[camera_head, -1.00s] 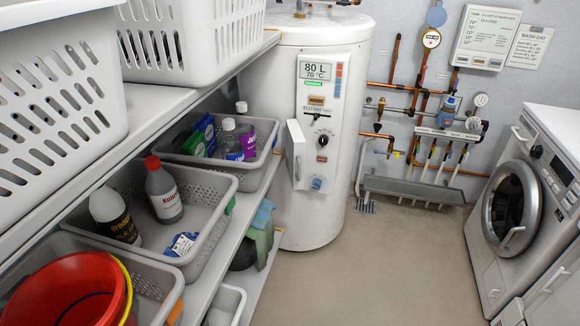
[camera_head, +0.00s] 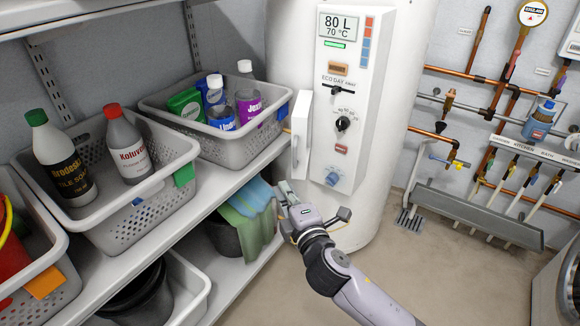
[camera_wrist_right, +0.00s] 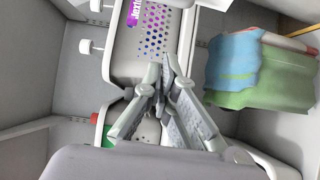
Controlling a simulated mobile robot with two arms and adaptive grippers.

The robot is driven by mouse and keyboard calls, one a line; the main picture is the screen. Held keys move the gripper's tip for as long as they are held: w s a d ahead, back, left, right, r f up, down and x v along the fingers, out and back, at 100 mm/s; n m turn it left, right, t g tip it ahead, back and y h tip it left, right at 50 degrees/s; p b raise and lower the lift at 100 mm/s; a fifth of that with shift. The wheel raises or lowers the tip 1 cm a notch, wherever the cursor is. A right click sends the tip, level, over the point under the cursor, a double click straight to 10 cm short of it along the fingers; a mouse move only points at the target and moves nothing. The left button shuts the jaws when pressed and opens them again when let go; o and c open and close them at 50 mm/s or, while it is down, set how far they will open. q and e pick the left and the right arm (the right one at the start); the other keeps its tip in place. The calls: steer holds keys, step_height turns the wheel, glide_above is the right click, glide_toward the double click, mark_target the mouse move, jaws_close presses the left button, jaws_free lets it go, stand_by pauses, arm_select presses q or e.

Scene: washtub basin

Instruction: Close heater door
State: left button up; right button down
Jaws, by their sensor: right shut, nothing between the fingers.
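The white water heater (camera_head: 390,200) stands at the back of the room with a control panel (camera_head: 342,95) on its front. Its small white heater door (camera_head: 300,135) stands open at the panel's left side, sticking out toward me. My right gripper (camera_head: 286,192) is below the door's lower edge and apart from it, in front of the shelf. In the right wrist view its fingers (camera_wrist_right: 164,75) are shut with nothing between them. The door cannot be made out in the wrist view. My left gripper is not in view.
A grey basket with bottles (camera_head: 235,150) sits on the shelf just left of the door; it also shows in the wrist view (camera_wrist_right: 130,68). Blue and green cloths (camera_head: 245,210) hang below, close to the gripper. Copper pipes (camera_head: 470,80) run along the right wall.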

mark_target(302, 138)
arm_select(q)
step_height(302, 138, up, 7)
steer(key=b, duration=0.1)
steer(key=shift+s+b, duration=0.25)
steer(key=shift+b, duration=0.05)
arm_select(e)
steer(key=w, duration=0.9)
steer(key=shift+r, duration=0.45)
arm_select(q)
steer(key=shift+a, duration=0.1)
arm_select(e)
steer(key=shift+w+d, duration=0.1)
